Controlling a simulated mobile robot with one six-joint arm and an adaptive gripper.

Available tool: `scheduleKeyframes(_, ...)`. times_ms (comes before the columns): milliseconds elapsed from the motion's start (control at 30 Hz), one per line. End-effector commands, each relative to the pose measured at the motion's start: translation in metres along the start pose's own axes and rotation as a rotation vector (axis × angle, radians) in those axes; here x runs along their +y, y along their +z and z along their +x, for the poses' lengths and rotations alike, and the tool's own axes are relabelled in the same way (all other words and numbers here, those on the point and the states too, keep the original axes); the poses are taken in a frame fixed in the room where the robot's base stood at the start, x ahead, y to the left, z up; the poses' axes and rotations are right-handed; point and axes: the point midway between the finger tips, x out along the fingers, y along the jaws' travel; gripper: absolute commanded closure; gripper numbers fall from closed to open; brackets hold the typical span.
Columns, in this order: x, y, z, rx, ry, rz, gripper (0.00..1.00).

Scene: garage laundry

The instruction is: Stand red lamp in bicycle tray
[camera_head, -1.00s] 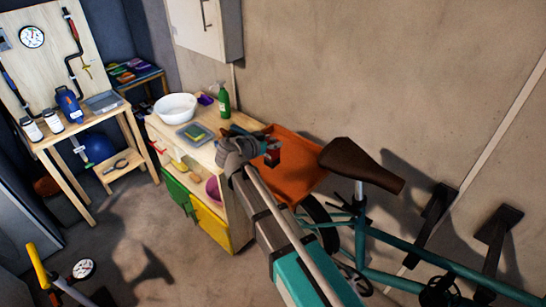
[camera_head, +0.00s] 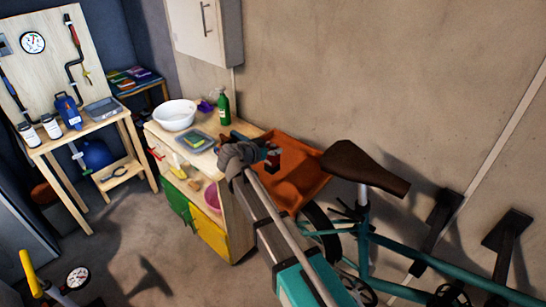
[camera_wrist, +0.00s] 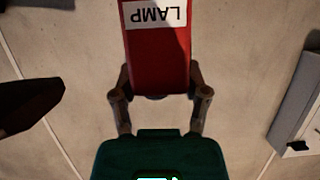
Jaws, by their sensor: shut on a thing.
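The red lamp (camera_wrist: 158,60) fills the upper middle of the wrist view, with a white label reading LAMP upside down. My gripper (camera_wrist: 158,95) is shut on it, one finger on each side. In the head view my gripper (camera_head: 268,153) is at the end of my arm, over the left part of the orange bicycle tray (camera_head: 304,188). Only a small dark red part of the lamp shows there, and its lower end is hidden. The tray sits behind the bicycle's saddle (camera_head: 362,168). I cannot tell whether the lamp touches the tray.
A wooden cabinet (camera_head: 156,135) left of the tray holds a white bowl (camera_head: 175,116), a green spray bottle (camera_head: 223,106) and a grey tray with a sponge. The teal bicycle frame (camera_head: 400,252) stands along the wall at right. A workbench (camera_head: 80,135) stands at far left.

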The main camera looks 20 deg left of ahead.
Motion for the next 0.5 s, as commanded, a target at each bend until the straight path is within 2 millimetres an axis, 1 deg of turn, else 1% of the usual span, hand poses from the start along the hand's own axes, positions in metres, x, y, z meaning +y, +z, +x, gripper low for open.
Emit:
scheduleKeyframes(100, -0.005, 0.009, 0.009, 0.000, 0.001, 0.000, 0.95)
scheduleKeyframes(300, -0.004, 0.025, 0.014, 0.000, 0.000, 0.000, 0.95)
scheduleKeyframes(500, -0.003, 0.033, 0.017, 0.000, 0.001, 0.000, 0.95)
